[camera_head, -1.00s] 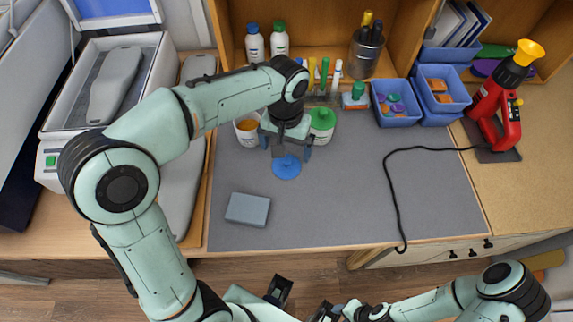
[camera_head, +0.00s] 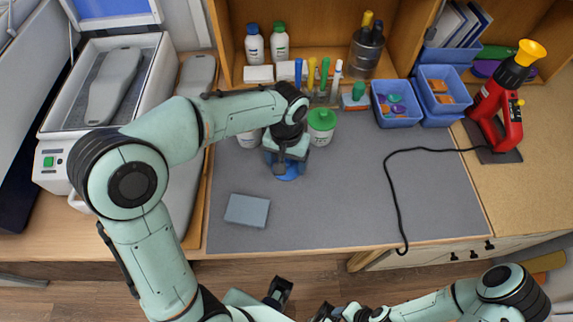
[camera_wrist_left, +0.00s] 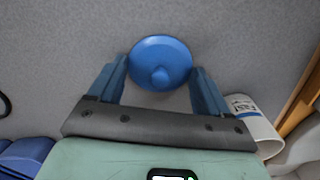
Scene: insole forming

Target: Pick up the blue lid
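The blue lid (camera_head: 290,174) lies flat on the grey mat, partly hidden under my left gripper in the head view. In the left wrist view the lid (camera_wrist_left: 160,60) is a round disc with a raised knob facing the camera. My left gripper (camera_wrist_left: 160,72) is open, with its two blue fingers on either side of the lid's near part. No contact between fingers and lid can be made out. A white jar (camera_head: 249,139) stands just behind the gripper, partly covered by the arm. My right arm is at the bottom right; its gripper's opening cannot be made out.
A green-lidded jar (camera_head: 321,122) stands close behind right of my left gripper. A grey-blue block (camera_head: 247,210) lies to the front left. A black cable (camera_head: 392,190) crosses the mat at right, which is otherwise clear. Blue bins (camera_head: 396,112) stand at the back.

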